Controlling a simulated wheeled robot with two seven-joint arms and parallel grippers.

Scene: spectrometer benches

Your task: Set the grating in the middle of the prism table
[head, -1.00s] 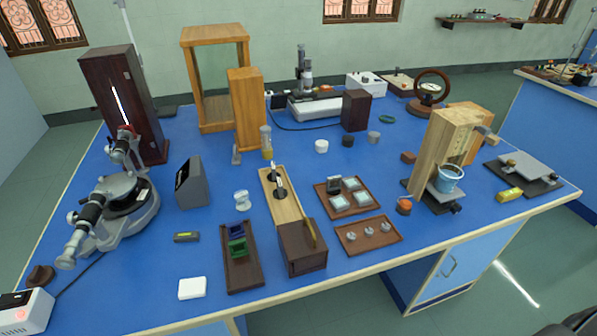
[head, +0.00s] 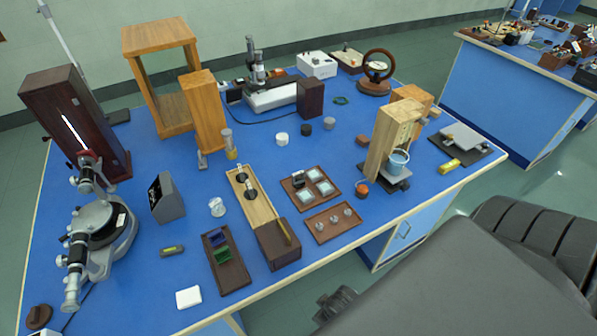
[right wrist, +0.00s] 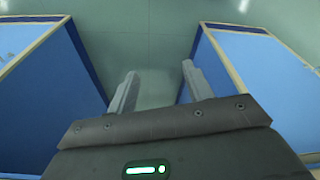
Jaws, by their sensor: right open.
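The spectrometer (head: 98,228) stands at the left of the blue bench in the head view. Its small round prism table, near the middle of the instrument (head: 96,232), is dark and too small to show clearly whether anything is on it. A dark wooden rack (head: 232,277) holds a blue piece (head: 216,238) and a green piece (head: 222,255); I cannot tell whether either is the grating. My right gripper (right wrist: 160,88) is open and empty in the right wrist view, over the floor between benches, apart from the task's objects. My left gripper is not in view.
A white block (head: 189,297) lies near the front edge. A long wooden box (head: 262,212), a tray of square pieces (head: 325,203) and a tray of small knobs (head: 318,235) stand right of the rack. A tall dark lamp housing (head: 78,125) stands behind the spectrometer.

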